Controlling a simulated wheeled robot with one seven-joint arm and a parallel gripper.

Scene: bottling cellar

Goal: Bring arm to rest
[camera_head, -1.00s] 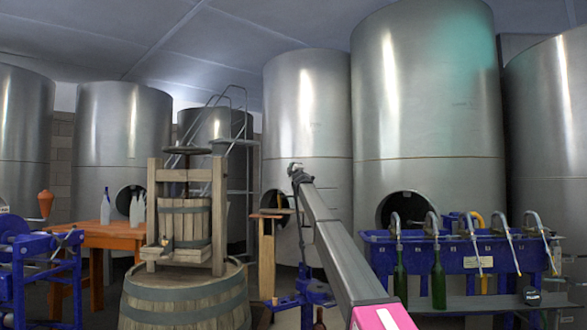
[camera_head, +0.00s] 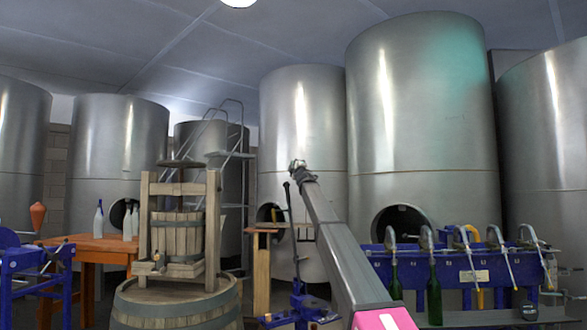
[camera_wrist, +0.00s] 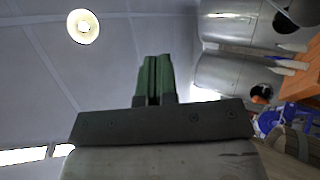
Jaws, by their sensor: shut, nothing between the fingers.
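My gripper (camera_wrist: 154,82) shows in the wrist view with its two green fingers together and nothing between them. It points up toward the ceiling, with free air around the fingers. In the head view my arm rises from the bottom right toward the picture's middle. My gripper (camera_head: 297,166) is small at the arm's far end there, in front of a steel tank (camera_head: 302,120).
A wooden press (camera_head: 180,235) stands on a barrel (camera_head: 175,300) to the left, beside an orange table (camera_head: 92,246). A blue bottle filler (camera_head: 450,268) with green bottles (camera_head: 434,300) stands at the right. A blue corking stand (camera_head: 300,308) is below my arm. Large tanks line the back.

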